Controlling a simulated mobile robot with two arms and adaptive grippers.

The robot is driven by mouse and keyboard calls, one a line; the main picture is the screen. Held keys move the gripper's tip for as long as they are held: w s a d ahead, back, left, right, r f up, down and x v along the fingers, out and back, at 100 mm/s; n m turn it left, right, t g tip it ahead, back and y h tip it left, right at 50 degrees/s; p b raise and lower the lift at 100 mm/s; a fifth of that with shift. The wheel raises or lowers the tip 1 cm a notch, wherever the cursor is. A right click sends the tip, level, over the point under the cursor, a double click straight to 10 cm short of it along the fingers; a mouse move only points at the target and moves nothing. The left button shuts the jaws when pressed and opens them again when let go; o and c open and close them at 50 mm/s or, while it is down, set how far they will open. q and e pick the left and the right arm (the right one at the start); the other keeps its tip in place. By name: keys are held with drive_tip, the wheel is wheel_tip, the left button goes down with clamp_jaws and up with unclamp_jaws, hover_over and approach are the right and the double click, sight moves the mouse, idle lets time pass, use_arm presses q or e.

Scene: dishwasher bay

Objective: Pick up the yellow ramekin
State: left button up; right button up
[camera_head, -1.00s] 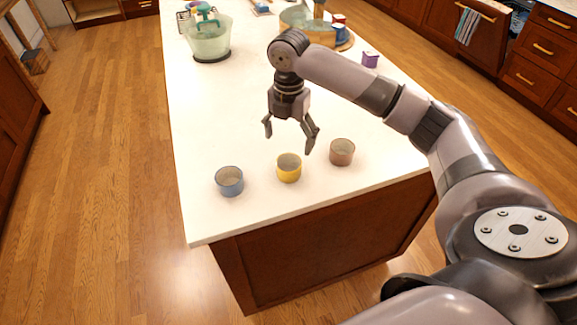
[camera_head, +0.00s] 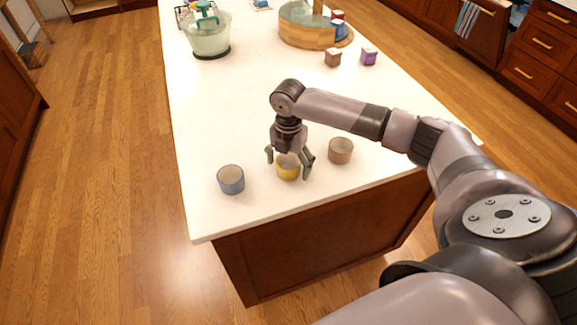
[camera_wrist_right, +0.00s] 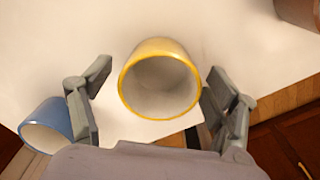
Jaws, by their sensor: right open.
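The yellow ramekin (camera_head: 288,171) stands upright on the white countertop, near its front edge, between two other ramekins. My right gripper (camera_head: 290,166) is open and pointed down, with its fingers on either side of the yellow ramekin. In the right wrist view the yellow ramekin (camera_wrist_right: 160,80) shows its empty inside between the open fingers of my right gripper (camera_wrist_right: 158,100). A gap shows on the left finger's side; the right finger is closer to the rim. My left gripper is not in view.
A blue ramekin (camera_head: 231,180) stands to the left and a brownish-pink ramekin (camera_head: 340,151) to the right on the countertop (camera_head: 225,110). A green-lidded bowl (camera_head: 208,38), a wooden tub (camera_head: 306,32) and small boxes (camera_head: 369,57) stand farther back. The counter's middle is clear.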

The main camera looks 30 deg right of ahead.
drive_tip(key=shift+c, duration=0.3)
drive_tip(key=c, duration=1.3)
drive_tip(key=shift+r, duration=0.1)
